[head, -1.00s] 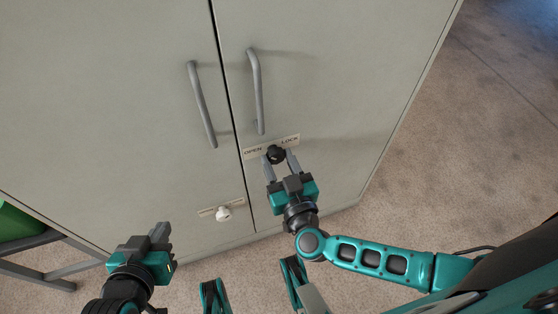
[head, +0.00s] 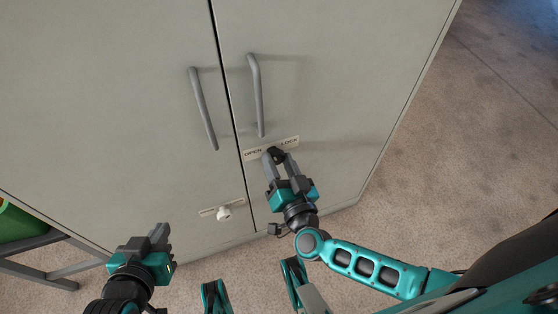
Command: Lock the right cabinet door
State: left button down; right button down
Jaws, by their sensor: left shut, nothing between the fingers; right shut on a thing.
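The right cabinet door (head: 330,80) stands closed beside the left door (head: 110,100), with a thin dark gap between them. A label plate (head: 290,143) above the knob reads OPEN on the left and LOCK on the right. I cannot tell which word the knob points to. My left gripper (head: 161,233) is shut and empty, low in front of the left door.
The right door has a grey bar handle (head: 257,95), and the left door has another (head: 203,108). A white knob (head: 223,213) with a small label is on the left door. A green bin (head: 16,222) rests on a grey frame at left. Bare floor lies at right.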

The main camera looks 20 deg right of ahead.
jog(key=shift+m, duration=0.9)
jog(key=m, duration=0.3)
jog(key=shift+f+m, duration=0.1)
jog(key=shift+m, duration=0.3)
jog(key=m+b, duration=0.1)
jog(key=m, duration=0.1)
jog(key=shift+m, duration=0.3)
jog(key=m, duration=0.3)
jog(key=shift+b, duration=0.35)
pick_arm(q)
jog(key=shift+w+d+f, duration=0.1)
jog(key=shift+d+f, duration=0.2)
jog(key=shift+f, duration=0.15)
pick_arm(e)
jog(key=shift+d+m, duration=0.1)
jog(key=shift+m, duration=0.6)
jog(key=c, duration=0.5)
grip_release()
pick_arm(q)
jog(key=shift+f, duration=0.1)
pick_arm(e)
jog(key=shift+s, duration=0.15)
